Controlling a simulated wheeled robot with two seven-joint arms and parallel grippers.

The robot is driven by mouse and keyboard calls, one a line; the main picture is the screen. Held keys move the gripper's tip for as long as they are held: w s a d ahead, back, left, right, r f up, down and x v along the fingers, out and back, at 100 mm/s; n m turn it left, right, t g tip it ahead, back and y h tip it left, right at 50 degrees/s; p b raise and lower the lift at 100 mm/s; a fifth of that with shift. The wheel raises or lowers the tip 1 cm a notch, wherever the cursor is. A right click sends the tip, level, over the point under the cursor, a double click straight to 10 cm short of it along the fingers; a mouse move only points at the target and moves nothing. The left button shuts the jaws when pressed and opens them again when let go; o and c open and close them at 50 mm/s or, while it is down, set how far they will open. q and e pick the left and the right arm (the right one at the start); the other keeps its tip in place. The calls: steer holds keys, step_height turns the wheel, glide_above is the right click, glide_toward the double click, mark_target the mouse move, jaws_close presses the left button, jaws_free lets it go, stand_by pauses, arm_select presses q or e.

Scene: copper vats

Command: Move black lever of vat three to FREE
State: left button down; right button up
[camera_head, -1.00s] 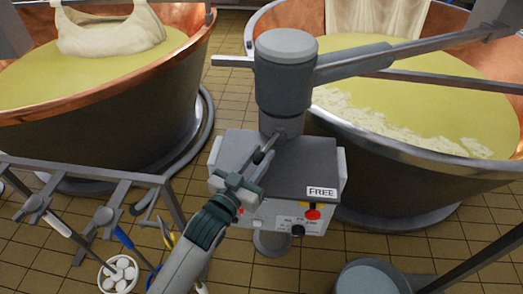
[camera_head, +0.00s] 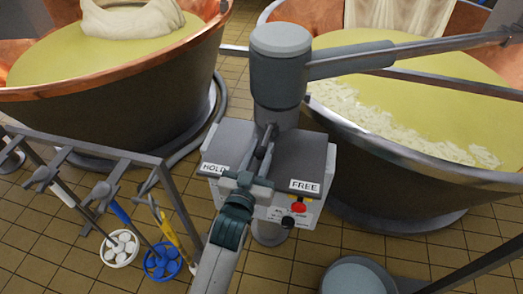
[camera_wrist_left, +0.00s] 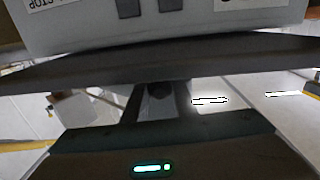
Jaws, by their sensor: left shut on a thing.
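A grey control box (camera_head: 312,160) stands beside the right-hand copper vat (camera_head: 400,180). Its sloped top has a HOLD label (camera_head: 214,169) at the left and a FREE label (camera_head: 304,186) at the right. The black lever (camera_head: 264,143) reaches from the post's foot towards me, between the two labels and nearer HOLD. My left gripper (camera_head: 246,181) is shut on the lever's near end, which its jaws hide. The wrist view shows the box front (camera_wrist_left: 85,25) close up, its writing upside down. My right gripper is not in view. No vat number is readable.
A thick grey post (camera_head: 280,70) with a long arm rises behind the box. Another copper vat (camera_head: 120,100) is at the left. A rack (camera_head: 90,145) with hanging tools stands at the lower left. A red button (camera_head: 298,207) is on the box front. A grey round container (camera_head: 358,278) is at lower right.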

arm_select(q)
steer(key=c, duration=1.5)
jaws_free()
steer(key=shift+o, duration=0.2)
steer(key=shift+a, duration=0.1)
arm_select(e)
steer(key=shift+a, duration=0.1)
arm_select(q)
steer(key=shift+s+a+f, duration=0.1)
steer(key=shift+s+a, duration=0.05)
steer(key=shift+s, duration=0.45)
steer(key=b+v, duration=0.3)
steer(key=v, duration=1.3)
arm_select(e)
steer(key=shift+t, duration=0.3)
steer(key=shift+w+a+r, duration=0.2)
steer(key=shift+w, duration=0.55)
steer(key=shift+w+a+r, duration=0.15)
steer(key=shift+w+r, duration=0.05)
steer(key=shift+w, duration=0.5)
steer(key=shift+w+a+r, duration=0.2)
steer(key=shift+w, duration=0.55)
arm_select(q)
steer(key=shift+c, duration=0.3)
